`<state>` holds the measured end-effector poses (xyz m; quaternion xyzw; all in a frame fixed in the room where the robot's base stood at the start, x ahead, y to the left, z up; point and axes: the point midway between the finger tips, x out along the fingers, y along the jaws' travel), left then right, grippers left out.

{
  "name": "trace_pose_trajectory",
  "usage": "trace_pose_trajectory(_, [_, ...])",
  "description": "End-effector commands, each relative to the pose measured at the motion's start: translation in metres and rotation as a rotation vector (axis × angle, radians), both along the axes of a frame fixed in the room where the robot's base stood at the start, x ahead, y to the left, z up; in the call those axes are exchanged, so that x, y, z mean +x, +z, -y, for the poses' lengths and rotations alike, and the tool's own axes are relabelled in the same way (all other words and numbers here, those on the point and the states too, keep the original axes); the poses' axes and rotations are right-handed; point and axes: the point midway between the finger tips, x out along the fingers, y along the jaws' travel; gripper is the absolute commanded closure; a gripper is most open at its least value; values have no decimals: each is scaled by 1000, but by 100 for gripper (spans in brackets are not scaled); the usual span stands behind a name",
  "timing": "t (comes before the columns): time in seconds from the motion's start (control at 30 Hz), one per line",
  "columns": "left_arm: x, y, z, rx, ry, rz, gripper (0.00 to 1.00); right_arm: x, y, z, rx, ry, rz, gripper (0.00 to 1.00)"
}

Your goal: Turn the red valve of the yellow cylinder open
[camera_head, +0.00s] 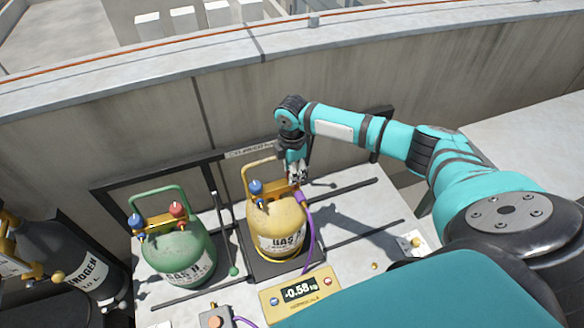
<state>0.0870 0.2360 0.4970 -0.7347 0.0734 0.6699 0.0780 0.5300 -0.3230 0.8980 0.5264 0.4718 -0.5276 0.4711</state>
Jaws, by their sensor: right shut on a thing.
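The yellow cylinder (273,222) stands upright on a dark platform (282,266). Its blue valve (256,187) shows at the left of its top, and a purple hose (309,228) runs down from its right side. My right gripper (298,178) reaches down from above to the right of the blue valve, at the cylinder's top. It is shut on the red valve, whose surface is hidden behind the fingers. My left gripper is out of view.
A green cylinder (178,255) with blue and red valves stands to the left. A dark nitrogen cylinder (85,262) is at the left edge. A yellow scale display (300,292) reading -0.58 is in front. A concrete parapet (150,110) runs behind.

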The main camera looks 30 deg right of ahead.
Motion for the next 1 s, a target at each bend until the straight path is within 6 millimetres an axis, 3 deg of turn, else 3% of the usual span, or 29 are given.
trace_pose_trajectory(0.4, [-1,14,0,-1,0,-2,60,1,2,0,2,397,2,98])
trace_pose_trajectory(1.0, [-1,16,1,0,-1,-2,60,1,1,0,1,967,5,98])
